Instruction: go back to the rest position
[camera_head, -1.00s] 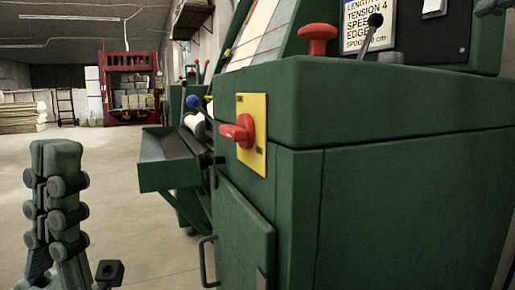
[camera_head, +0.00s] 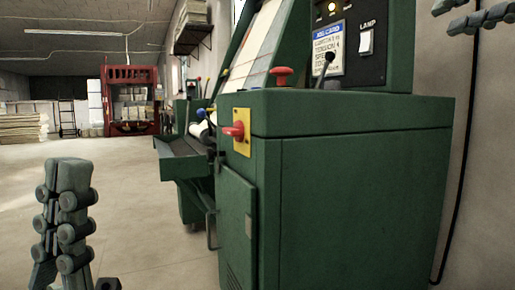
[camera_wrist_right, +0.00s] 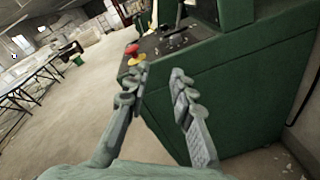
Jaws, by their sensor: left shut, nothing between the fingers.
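My left gripper (camera_head: 68,168) stands upright at the lower left of the head view, its grey fingers together with nothing between them. It is over open floor, left of the green machine (camera_head: 350,185) and apart from it. My right gripper (camera_head: 462,14) shows only in part at the top right corner of the head view, in front of the wall. In the right wrist view my right gripper (camera_wrist_right: 160,72) has its two fingers spread apart with nothing between them. The green machine's body (camera_wrist_right: 225,75) lies beyond the fingers there.
The machine carries a red rotary switch on a yellow plate (camera_head: 241,131), a red knob (camera_head: 281,75), a lever and a lamp panel (camera_head: 366,45). A green tray (camera_head: 190,165) juts out leftward. The floor (camera_head: 145,230) left of the machine is clear. A red rack (camera_head: 131,100) stands far back.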

